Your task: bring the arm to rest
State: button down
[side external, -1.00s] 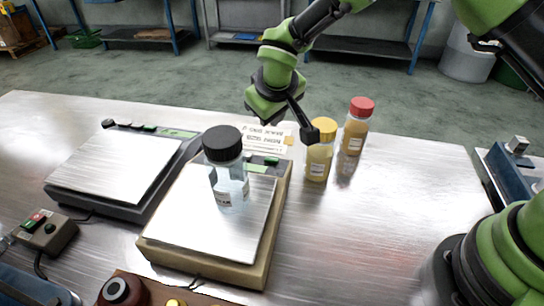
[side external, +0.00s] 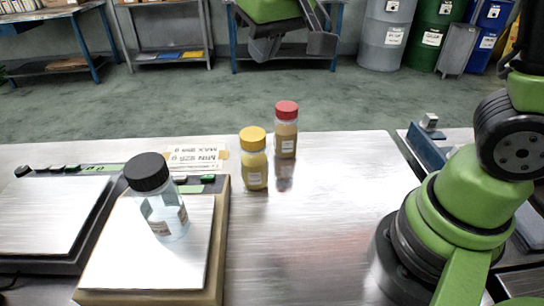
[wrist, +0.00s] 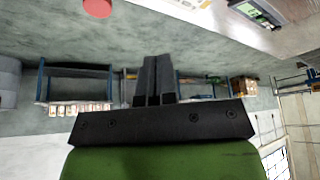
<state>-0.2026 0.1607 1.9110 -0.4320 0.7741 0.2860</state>
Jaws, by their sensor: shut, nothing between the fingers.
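My gripper (side external: 290,42) is at the top edge of the side view, high above and beyond the table, with nothing held. In the wrist view its two dark fingers (wrist: 155,72) are together. A clear bottle with a black cap (side external: 165,210) stands upright on the plate of the right-hand scale (side external: 112,250). A yellow-capped bottle (side external: 254,165) and a red-capped bottle (side external: 286,135) stand upright on the metal table, right of that scale. My gripper is apart from all of them. A round red shape shows at the top of the wrist view.
A second scale (side external: 45,215) is at the left. A blue device (side external: 428,148) is at the table's right back, near my base. The table's middle front is clear. Shelves and barrels (side external: 385,35) stand in the background, beyond open floor.

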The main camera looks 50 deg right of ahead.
jog(key=s+r+m+t+y, duration=0.1)
jog(key=s+r, duration=0.1)
jog(key=s, duration=0.7)
jog(key=s+d+r+m+t+y, duration=0.1)
jog(key=s, duration=0.7)
jog(key=shift+s+d+r+y, duration=0.25)
jog(key=shift+s+r+y, duration=0.05)
jog(key=shift+s+r, duration=0.05)
